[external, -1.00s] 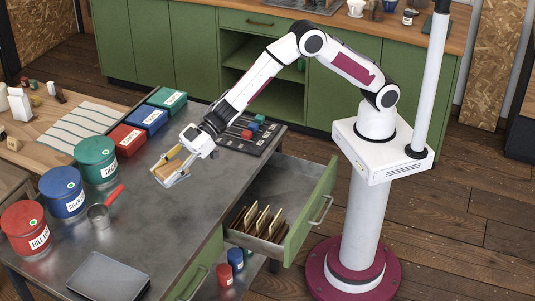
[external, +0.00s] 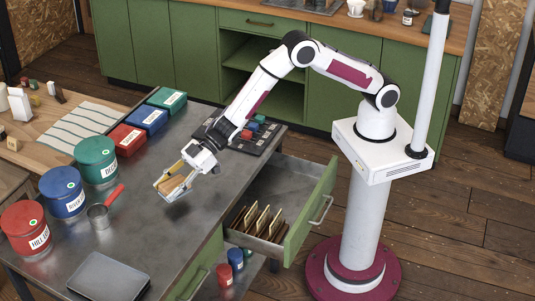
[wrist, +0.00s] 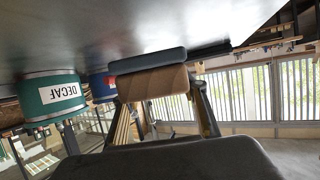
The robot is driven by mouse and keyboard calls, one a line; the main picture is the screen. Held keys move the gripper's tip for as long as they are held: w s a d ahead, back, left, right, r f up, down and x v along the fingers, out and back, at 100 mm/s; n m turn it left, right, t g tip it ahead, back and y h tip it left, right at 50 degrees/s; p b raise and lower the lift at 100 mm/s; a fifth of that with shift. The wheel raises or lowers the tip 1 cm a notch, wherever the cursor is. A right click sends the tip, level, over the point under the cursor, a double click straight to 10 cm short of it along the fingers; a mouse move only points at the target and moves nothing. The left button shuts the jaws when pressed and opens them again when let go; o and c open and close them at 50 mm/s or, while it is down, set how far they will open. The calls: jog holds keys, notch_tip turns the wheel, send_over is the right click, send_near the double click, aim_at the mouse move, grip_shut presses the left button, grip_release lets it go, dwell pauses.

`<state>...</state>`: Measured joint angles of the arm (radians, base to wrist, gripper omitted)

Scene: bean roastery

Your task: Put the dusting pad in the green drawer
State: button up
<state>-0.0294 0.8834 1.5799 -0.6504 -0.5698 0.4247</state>
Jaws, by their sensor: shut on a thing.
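My gripper (external: 173,183) is shut on the dusting pad (external: 172,185), a tan block held just above the grey metal table, near the table's middle. In the wrist view the pad (wrist: 152,83) shows a tan body with a dark grey layer along one edge, between the two fingers. The green drawer (external: 308,214) is pulled open at the table's right side, to the right of my gripper. Its near part holds several upright tan dividers with brown packets; its far part looks empty.
Green (external: 95,160), blue (external: 63,192) and red (external: 27,228) tins and a red-handled scoop (external: 99,216) stand on the left. Small boxes (external: 147,119) sit behind. A dark tray with small items (external: 243,133) is at the far right edge. A grey flat case (external: 107,277) lies in front.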

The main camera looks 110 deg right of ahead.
dwell(0.3)
jog(key=shift+f, duration=1.9)
jog(key=shift+f, duration=0.15)
jog(key=o, duration=1.1)
jog(key=shift+v, duration=6.05)
